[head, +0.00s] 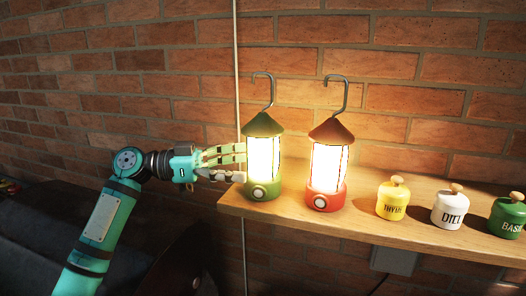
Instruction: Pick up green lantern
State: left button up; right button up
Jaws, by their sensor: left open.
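The green lantern (264,156) stands upright and lit at the left end of the wooden shelf (290,220), with a metal hook on top. My left gripper (242,164) is open, reaching in from the left with its fingertips at the lantern's left side. I cannot tell whether the fingers touch it. A red lantern (327,165), also lit and hooked, stands just to its right. My right gripper is not in view.
A yellow jar (392,201), a white jar (448,209) and a green jar (507,216) stand along the shelf to the right. A brick wall (420,90) rises behind, with a thin vertical cable (236,60).

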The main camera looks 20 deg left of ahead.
aim_at(263, 161)
pick_arm(q)
jog(key=d+p, duration=0.1)
jog(key=p, duration=0.1)
jog(key=d+r+p, duration=0.1)
jog(key=shift+w+d, duration=0.35)
jog(key=shift+p+x, duration=0.55)
jog(key=shift+x, duration=0.5)
jog(key=shift+w+d+f, duration=0.1)
jog(key=shift+d+f, duration=0.15)
jog(key=shift+f, duration=0.1)
jog(key=shift+a, duration=0.15)
jog(key=c, duration=1.5)
jog(key=shift+c, duration=0.8)
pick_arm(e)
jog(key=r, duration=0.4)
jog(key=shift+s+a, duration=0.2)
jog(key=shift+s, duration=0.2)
pick_arm(q)
jog(key=shift+r, duration=0.1)
